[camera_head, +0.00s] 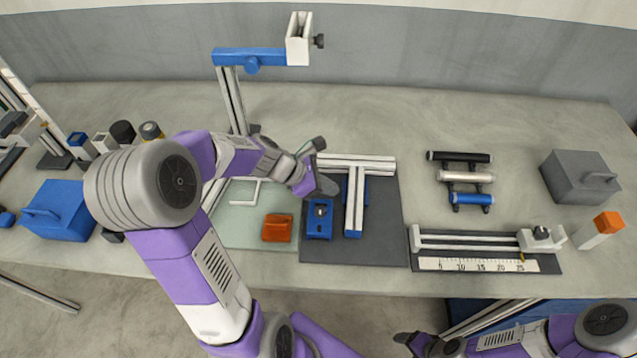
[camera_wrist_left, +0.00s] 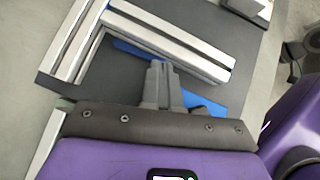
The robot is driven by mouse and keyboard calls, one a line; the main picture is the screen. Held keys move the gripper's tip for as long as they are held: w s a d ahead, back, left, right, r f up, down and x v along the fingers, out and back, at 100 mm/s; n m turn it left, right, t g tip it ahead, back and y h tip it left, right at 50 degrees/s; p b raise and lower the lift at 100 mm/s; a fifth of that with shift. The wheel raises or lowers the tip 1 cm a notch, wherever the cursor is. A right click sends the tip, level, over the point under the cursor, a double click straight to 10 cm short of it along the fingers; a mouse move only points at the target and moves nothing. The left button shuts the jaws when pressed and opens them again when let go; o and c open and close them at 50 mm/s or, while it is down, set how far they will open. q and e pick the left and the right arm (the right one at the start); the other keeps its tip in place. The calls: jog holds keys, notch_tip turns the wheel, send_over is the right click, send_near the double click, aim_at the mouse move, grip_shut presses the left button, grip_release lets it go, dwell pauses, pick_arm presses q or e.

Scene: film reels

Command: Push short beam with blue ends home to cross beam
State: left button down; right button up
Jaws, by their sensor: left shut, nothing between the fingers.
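The light-grey cross beam (camera_head: 372,161) lies left to right on the dark mat. The short beam (camera_head: 355,198) runs from it toward the front edge, forming a T, with a blue near end (camera_head: 353,234). Its far end is at or very close to the cross beam; I cannot tell whether they touch. In the left wrist view the short beam (camera_wrist_left: 165,40) lies just beyond the fingers, the cross beam (camera_wrist_left: 78,42) at left. My left gripper (camera_head: 333,184) is shut and empty, left of the short beam. My right gripper (camera_head: 403,338) is at the bottom edge; its opening is unclear.
A blue block (camera_head: 319,222) sits left of the short beam. An orange block (camera_head: 277,228) lies on the pale green mat. A blue-armed stand (camera_head: 250,56) rises behind. A ruler fixture (camera_head: 485,264) and several rollers (camera_head: 465,176) lie right. The mat's right part is clear.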

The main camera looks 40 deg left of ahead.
aim_at(349, 193)
pick_arm(q)
jog(key=shift+b+x, duration=0.45)
jog(key=shift+x, duration=1.15)
jog(key=shift+w+r, duration=0.1)
jog(key=shift+w+d+r+p, duration=0.1)
jog(key=shift+w+d+p, duration=0.3)
jog(key=shift+d+p, duration=0.1)
